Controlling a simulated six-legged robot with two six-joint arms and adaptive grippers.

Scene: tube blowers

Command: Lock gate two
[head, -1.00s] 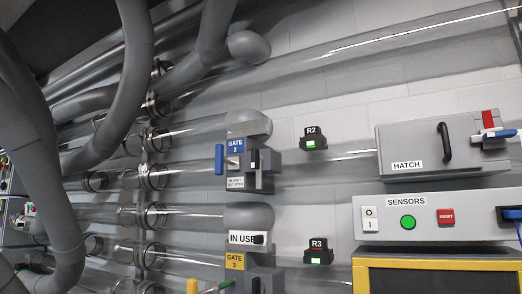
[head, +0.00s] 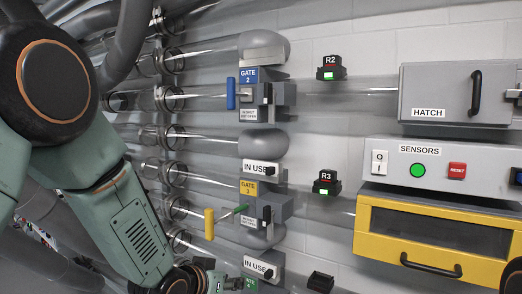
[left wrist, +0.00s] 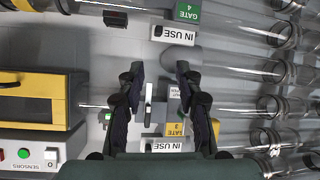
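Gate two has a blue GATE 2 label (head: 248,76), a blue handle (head: 231,93) on a thin rod at its left, and a grey latch block (head: 280,93) at its right. A small white label (head: 248,115) sits below it. Whether the latch is engaged is too small to tell. My left gripper (head: 232,283) is low in the head view, below gate two and gate three. In the left wrist view, my left gripper (left wrist: 161,85) has its fingers apart with nothing held, facing the gate three block. Gate two does not show there. My right gripper is not in view.
The HATCH box (head: 445,85), SENSORS panel (head: 400,174) and yellow drawer (head: 385,240) stand to the right. Clear tubes run across the wall. The GATE 4 label (left wrist: 188,11) shows too.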

